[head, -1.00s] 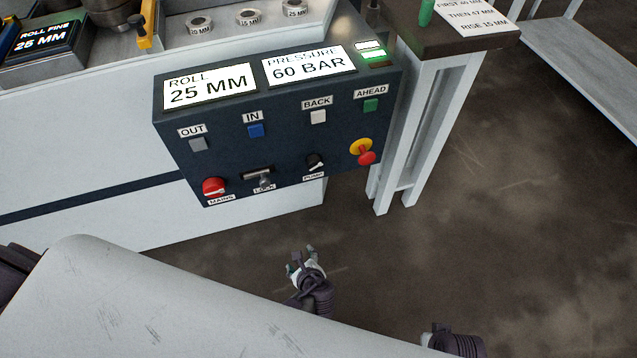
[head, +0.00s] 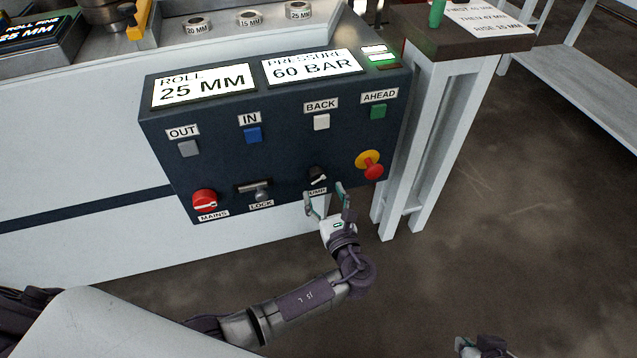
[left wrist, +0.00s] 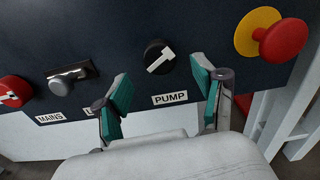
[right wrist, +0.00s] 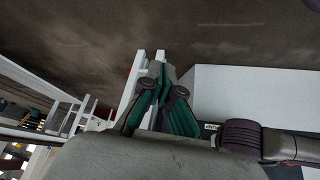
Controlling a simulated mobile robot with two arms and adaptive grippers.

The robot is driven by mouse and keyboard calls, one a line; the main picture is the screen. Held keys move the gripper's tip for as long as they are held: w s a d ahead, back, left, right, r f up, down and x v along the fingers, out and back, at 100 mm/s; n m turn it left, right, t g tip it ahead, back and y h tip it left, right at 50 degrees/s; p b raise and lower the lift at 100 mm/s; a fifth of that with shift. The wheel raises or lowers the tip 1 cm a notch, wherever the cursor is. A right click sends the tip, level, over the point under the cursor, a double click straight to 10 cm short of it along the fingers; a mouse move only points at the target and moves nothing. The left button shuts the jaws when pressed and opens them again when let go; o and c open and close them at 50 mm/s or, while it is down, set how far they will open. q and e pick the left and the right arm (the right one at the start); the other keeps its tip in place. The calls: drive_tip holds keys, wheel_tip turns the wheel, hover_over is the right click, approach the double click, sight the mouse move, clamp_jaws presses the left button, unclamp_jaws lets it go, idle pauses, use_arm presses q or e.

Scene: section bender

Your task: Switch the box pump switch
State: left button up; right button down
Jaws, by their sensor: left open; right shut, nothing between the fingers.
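The pump switch (head: 317,176) is a black rotary knob with a white pointer, low on the dark control box (head: 225,130). In the left wrist view the knob (left wrist: 159,57) sits above the PUMP label (left wrist: 170,98), its pointer tilted up to the right. My left gripper (head: 325,194) is open just below and in front of the knob. In the left wrist view its teal-padded fingers (left wrist: 165,82) stand either side of the knob, apart from it. My right gripper (right wrist: 162,80) is shut and empty; in the head view it shows low at the right (head: 465,343).
The red mains switch (head: 205,201) and lock (head: 260,193) are left of the pump switch. A red emergency button on a yellow base (head: 369,164) protrudes to its right. A pale-legged table (head: 440,150) stands right of the box. The floor (head: 510,240) at right is clear.

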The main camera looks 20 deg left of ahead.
sight(318, 181)
use_arm(q)
drive_tip(key=x, duration=0.5)
drive_tip(key=shift+s+b, duration=0.1)
drive_tip(key=shift+b, duration=0.3)
use_arm(e)
drive_tip(key=w+t, duration=0.1)
drive_tip(key=w+a+r+t, duration=0.1)
drive_tip(key=w, duration=0.1)
drive_tip(key=w+r, duration=0.1)
drive_tip(key=shift+w+a+r+t+y, duration=0.1)
drive_tip(key=shift+w+a+t+y, duration=0.15)
drive_tip(key=shift+t+y, duration=0.15)
